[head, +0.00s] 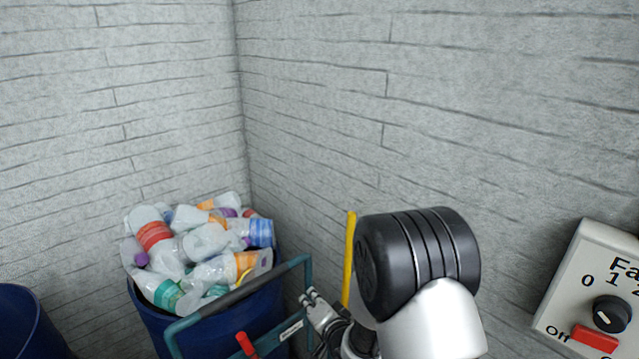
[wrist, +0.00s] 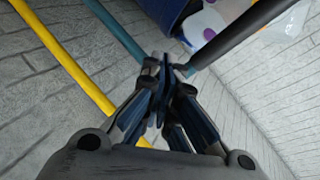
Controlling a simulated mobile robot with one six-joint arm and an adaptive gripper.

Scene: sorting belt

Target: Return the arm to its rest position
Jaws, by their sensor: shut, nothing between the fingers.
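My gripper (head: 314,302) shows in the head view low and right of the middle, partly hidden behind my own arm. It is beside the right end of a teal frame with a dark grip bar (head: 240,300). In the wrist view my gripper (wrist: 166,75) has its fingers together with nothing between them. The bar passes close to the fingertips there; I cannot tell whether they touch. My arm's black and white joint fills the lower right of the head view.
A blue bin (head: 150,318) heaped with plastic bottles (head: 195,245) stands in the corner behind the frame. A second blue bin (head: 25,325) is at the far left. A yellow bar (head: 349,262) rises beside my arm. A switch panel (head: 570,290) is at the right.

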